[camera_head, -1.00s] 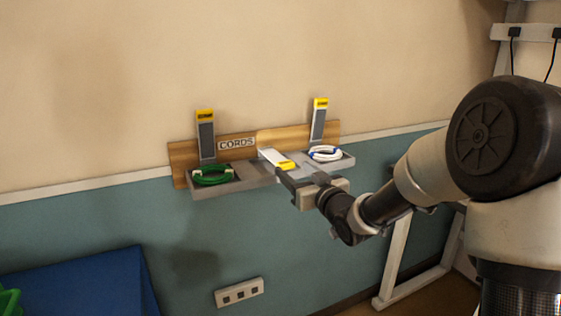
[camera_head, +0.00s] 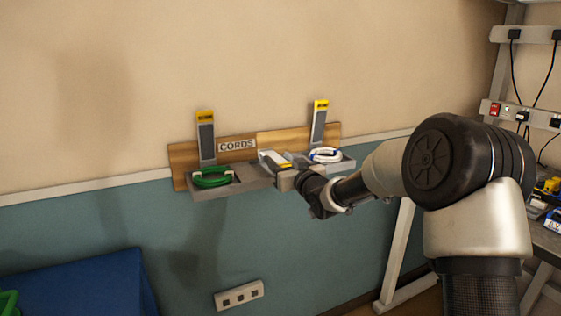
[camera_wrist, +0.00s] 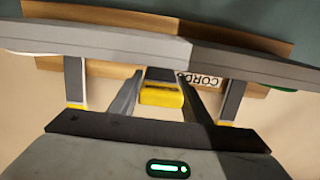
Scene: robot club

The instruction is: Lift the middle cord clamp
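The middle cord clamp (camera_head: 271,158) is a pale lever with a yellow end, lying low over the middle of the grey shelf (camera_head: 245,184). The clamps to its left (camera_head: 206,140) and right (camera_head: 318,125) stand upright against the board. My gripper (camera_head: 287,168) is at the middle clamp's front end and partly hides it. In the wrist view, the yellow end (camera_wrist: 161,95) sits between the two fingers of my gripper (camera_wrist: 162,98). The fingers look open, with narrow gaps on both sides. Contact cannot be made out.
A green cord coil (camera_head: 212,178) lies in the left bay and a white-and-blue coil (camera_head: 325,155) in the right bay. The wooden board (camera_head: 182,156) behind carries a CORDS sign (camera_head: 237,146). A wall socket (camera_head: 239,294) is below. A workbench frame (camera_head: 398,258) stands at right.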

